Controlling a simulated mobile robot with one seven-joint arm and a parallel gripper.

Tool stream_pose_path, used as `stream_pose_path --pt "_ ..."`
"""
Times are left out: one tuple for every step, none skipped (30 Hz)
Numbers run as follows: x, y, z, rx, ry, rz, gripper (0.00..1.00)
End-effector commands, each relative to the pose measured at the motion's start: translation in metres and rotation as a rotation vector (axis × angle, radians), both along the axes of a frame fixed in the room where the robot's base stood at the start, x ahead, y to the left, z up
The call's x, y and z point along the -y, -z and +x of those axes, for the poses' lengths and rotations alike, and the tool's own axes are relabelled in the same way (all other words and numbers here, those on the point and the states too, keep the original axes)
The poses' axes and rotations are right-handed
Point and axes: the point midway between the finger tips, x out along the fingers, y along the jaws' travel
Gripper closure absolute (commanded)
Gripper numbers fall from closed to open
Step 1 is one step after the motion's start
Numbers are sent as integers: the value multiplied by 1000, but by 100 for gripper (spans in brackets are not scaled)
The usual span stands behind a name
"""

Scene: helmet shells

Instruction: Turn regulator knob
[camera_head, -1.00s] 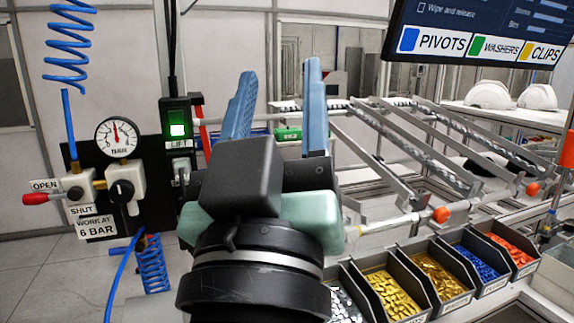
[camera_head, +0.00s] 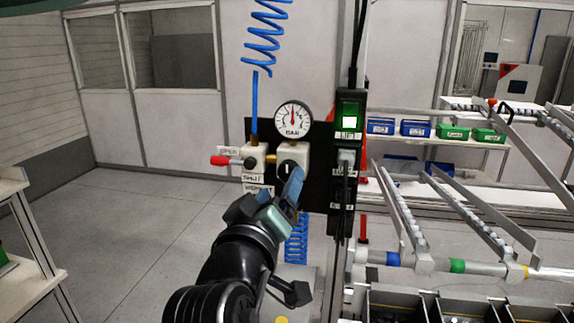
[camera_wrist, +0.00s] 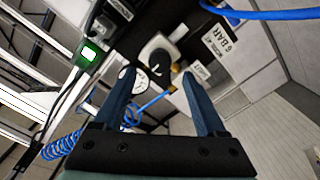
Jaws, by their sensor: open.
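The pressure regulator is a white block (camera_head: 293,153) on a black panel, under a round gauge (camera_head: 293,119) whose needle points about straight up. Its black knob (camera_head: 284,171) is partly hidden behind my gripper in the head view. In the wrist view the dark knob (camera_wrist: 161,57) on the pale regulator body lies beyond and between the fingertips, apart from them. My gripper (camera_head: 294,184) is open and empty, in front of the regulator. Its two blue fingers spread wide in the wrist view (camera_wrist: 158,77). The exact gap to the knob is hard to tell.
A red-handled valve (camera_head: 225,160) sits left of the regulator, above labels. A blue coiled hose (camera_head: 296,238) hangs below. Roller rails (camera_head: 465,215) fill the right; floor at left is clear.

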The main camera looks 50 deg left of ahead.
Motion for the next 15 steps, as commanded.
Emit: stream_pose_path --pt "-6 -3 8 -2 1 -3 26" --pt "-9 -3 11 0 0 -3 26" --pt "-14 -3 16 0 0 -3 26" --pt "-17 -3 20 0 1 -1 26" --pt "-19 -3 23 -2 0 -1 26" --pt "-23 -3 27 -1 0 -1 26" --pt "-25 -2 29 0 0 -2 26" --pt "-27 -3 32 1 0 -1 26" --pt "-29 -2 35 1 0 -1 26" --pt "-31 -2 36 0 0 0 26" --pt "-32 -1 38 -1 1 0 26" --pt "-34 -1 40 -1 0 1 26" --pt "-34 -1 41 0 0 2 26" --pt "-35 -1 41 0 0 2 26" --pt "-36 -1 42 0 0 2 26"
